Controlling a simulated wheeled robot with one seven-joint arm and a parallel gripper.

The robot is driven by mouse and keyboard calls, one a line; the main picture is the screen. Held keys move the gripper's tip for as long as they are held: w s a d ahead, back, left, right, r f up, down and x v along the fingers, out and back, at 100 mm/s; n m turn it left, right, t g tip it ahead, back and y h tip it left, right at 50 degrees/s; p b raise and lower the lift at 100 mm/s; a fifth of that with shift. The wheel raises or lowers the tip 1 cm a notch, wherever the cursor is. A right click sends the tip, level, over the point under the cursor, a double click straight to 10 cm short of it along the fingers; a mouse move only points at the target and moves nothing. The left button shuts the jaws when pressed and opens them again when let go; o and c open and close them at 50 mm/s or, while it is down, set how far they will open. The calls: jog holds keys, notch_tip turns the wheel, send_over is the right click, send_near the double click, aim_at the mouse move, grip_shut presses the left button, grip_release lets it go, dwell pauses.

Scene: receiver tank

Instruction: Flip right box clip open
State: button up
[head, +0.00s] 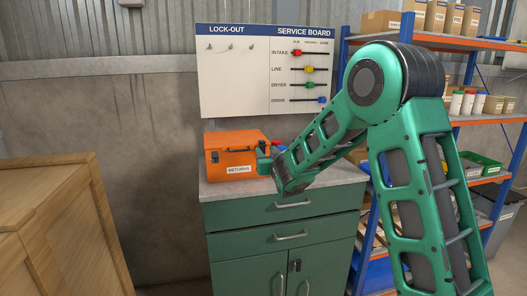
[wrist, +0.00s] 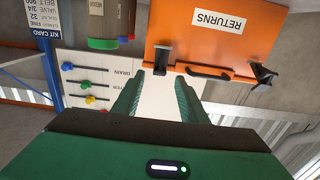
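The orange box (head: 235,152) with a "RETURNS" label sits on the green cabinet's top in the head view. The wrist view shows the box (wrist: 205,48) upside down, with its dark handle (wrist: 208,73) between two black clips. The right clip (wrist: 161,55) is at picture left there, in front of my gripper (wrist: 160,80). My fingers are apart, one to each side of the line to this clip, with no visible contact. The left clip (wrist: 262,76) is at picture right; it also shows in the head view (head: 214,157). My gripper (head: 264,161) partly covers the box's right end in the head view.
The green cabinet (head: 285,240) has a grey top (head: 225,190). A service board (head: 255,70) stands behind it. Shelving with cartons (head: 380,21) is at right, behind my arm. A wooden crate (head: 70,230) stands at left. A red-and-blue item shows just behind my gripper.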

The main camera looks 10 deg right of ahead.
aim_at(263, 147)
jog(key=shift+w, duration=2.45)
grip_shut()
